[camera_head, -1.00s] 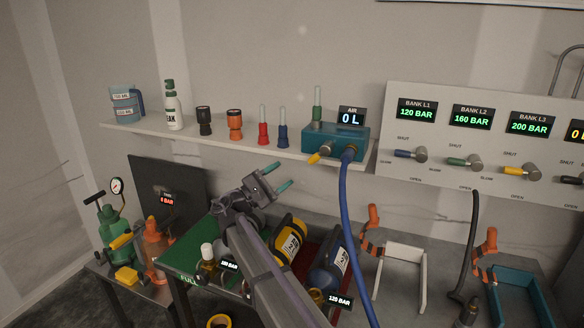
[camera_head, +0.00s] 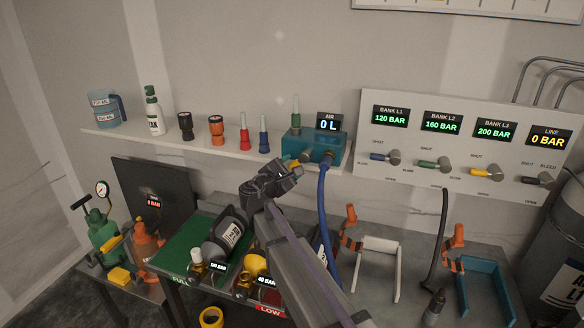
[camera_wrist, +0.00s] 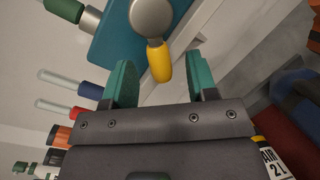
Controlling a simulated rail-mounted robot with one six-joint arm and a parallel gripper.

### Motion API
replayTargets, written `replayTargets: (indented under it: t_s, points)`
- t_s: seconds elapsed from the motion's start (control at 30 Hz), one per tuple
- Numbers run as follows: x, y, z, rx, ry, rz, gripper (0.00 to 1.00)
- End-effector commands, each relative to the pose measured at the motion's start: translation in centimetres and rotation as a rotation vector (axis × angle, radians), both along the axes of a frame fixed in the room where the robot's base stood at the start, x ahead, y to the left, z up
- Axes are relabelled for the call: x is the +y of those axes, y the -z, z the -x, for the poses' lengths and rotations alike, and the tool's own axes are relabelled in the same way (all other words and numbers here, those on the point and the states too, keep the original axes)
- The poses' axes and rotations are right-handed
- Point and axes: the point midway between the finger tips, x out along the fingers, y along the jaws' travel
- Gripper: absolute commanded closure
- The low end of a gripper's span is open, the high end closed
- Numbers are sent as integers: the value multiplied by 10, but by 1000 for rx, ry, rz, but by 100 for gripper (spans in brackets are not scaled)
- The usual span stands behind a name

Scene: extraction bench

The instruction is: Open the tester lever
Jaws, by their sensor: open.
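The tester is a teal box (camera_head: 331,152) on the wall shelf, with an "AIR 0 L" display above it and a blue hose at its front. Its lever has a round metal hub and a yellow handle (camera_wrist: 159,62). In the head view my gripper largely hides the lever. My gripper (camera_head: 294,172) is raised just in front of the tester. In the wrist view the handle's tip points down between my two green finger pads, which are apart.
The blue hose (camera_head: 323,205) hangs close to the right of my gripper. A blue tool (camera_head: 264,140) and a red tool (camera_head: 244,137) stand left of the tester. The valve panel (camera_head: 460,195) is to the right. Cylinders lie on the bench below, including a dark one (camera_head: 230,236).

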Motion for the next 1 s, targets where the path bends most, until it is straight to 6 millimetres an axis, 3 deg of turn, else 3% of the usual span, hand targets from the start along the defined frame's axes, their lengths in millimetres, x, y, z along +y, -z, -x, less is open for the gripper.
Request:
replayTargets:
  t_s: [0.3,0.8,1.0]
  points:
    - [-4,0,-7,-1,1,0,47]
    - [-4,0,-7,-1,1,0,94]
    - [-5,1,-6,2,1,8,96]
